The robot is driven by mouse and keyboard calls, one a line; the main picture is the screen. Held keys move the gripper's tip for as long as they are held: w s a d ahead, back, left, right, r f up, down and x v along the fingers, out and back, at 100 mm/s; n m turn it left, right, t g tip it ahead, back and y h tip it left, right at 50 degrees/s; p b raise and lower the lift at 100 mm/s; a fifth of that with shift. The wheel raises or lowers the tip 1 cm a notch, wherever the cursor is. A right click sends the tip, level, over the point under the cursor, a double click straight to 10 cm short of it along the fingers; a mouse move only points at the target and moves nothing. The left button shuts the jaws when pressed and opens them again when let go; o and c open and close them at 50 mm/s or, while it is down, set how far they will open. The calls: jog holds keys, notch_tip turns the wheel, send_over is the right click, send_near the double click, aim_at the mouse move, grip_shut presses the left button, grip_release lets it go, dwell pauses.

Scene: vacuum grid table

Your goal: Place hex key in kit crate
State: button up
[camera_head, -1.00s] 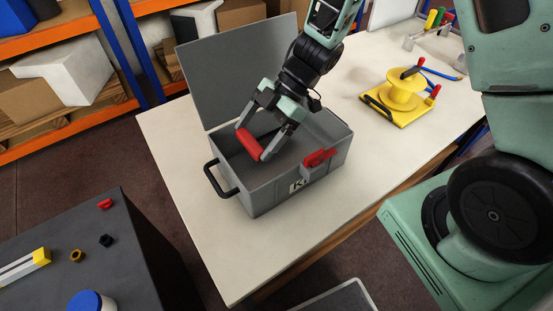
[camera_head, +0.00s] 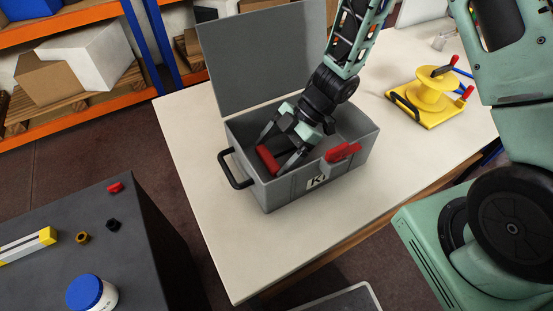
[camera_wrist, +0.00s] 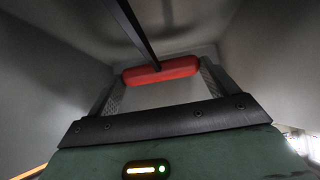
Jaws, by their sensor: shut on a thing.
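The hex key has a red handle (camera_head: 268,160) and a dark shaft, which shows in the wrist view running up from the red handle (camera_wrist: 160,71). My gripper (camera_head: 279,162) is shut on the red handle, one finger at each end. It holds the hex key inside the open grey kit crate (camera_head: 284,194), below the rim and toward the left part. The crate's lid (camera_head: 262,60) stands up at the back. Whether the hex key touches the crate floor cannot be told. Grey crate walls surround the gripper in the wrist view (camera_wrist: 160,88).
The crate has a black handle (camera_head: 236,176) on its left and a red latch (camera_head: 343,152) in front. A yellow spool stand (camera_head: 428,103) is at the right of the pale table (camera_head: 190,130). A dark bench (camera_head: 100,225) with small parts is at lower left.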

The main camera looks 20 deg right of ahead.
aim_at(283, 153)
jog(key=shift+f, duration=1.6)
jog(key=shift+f, duration=0.1)
jog(key=o, duration=0.8)
jog(key=shift+o, duration=0.2)
jog(key=shift+r, duration=0.2)
jog(key=v, duration=0.7)
jog(key=shift+d, duration=0.25)
jog(key=shift+r, duration=0.1)
